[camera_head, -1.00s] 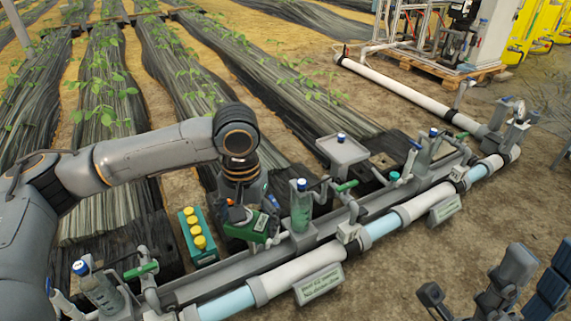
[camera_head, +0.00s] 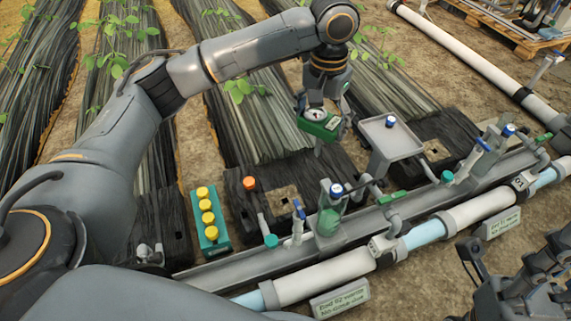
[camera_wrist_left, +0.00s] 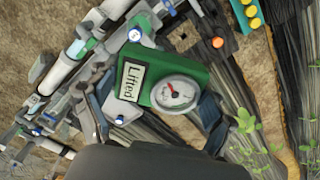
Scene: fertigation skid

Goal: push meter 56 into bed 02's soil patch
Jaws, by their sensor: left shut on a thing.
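My left gripper (camera_head: 324,104) is shut on a green box-shaped meter (camera_head: 319,126) with a round white dial. It holds the meter in the air above the black mulch, left of a grey tray. In the left wrist view the meter (camera_wrist_left: 150,82) shows its dial and a label that reads "Lifted"; no number 56 is legible. A square brown soil patch (camera_head: 287,194) lies open in the black mulch below and left of the meter, behind the sign (camera_head: 340,299) that seems to read Bed 02. My right gripper (camera_head: 515,262) is at the lower right, apparently open and empty.
A teal rack with yellow caps (camera_head: 208,216) and an orange cap (camera_head: 249,183) are left of the patch. A bottle (camera_head: 329,222), valves and a white pipe (camera_head: 310,283) run along the front. The grey tray (camera_head: 388,140) stands right, beside another patch.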

